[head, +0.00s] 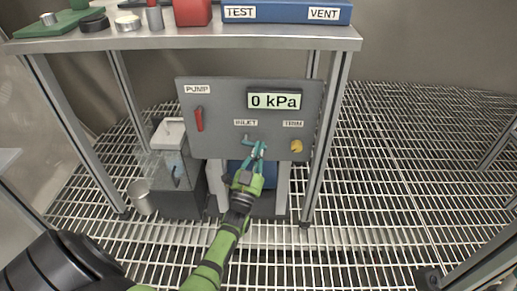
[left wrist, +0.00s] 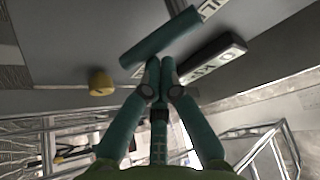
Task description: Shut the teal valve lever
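The teal valve lever (head: 247,139) is on the grey panel under the INLET label, partly hidden by my left gripper in the head view. In the left wrist view the lever (left wrist: 160,38) is a teal bar lying slantwise just beyond my fingertips. My left gripper (head: 259,148) has teal fingers and reaches up to the panel right beside the lever. In the left wrist view its fingertips (left wrist: 161,64) are close together with nothing visible between them. I cannot tell whether they touch the lever. My right gripper is not in view.
A yellow TRIM knob (head: 296,146) sits right of the lever. A red PUMP switch (head: 199,118) is at the left, and a display (head: 274,100) reads 0 kPa. The bench top (head: 180,38) overhangs the panel, with legs on both sides. Open grating floor (head: 400,170) lies right.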

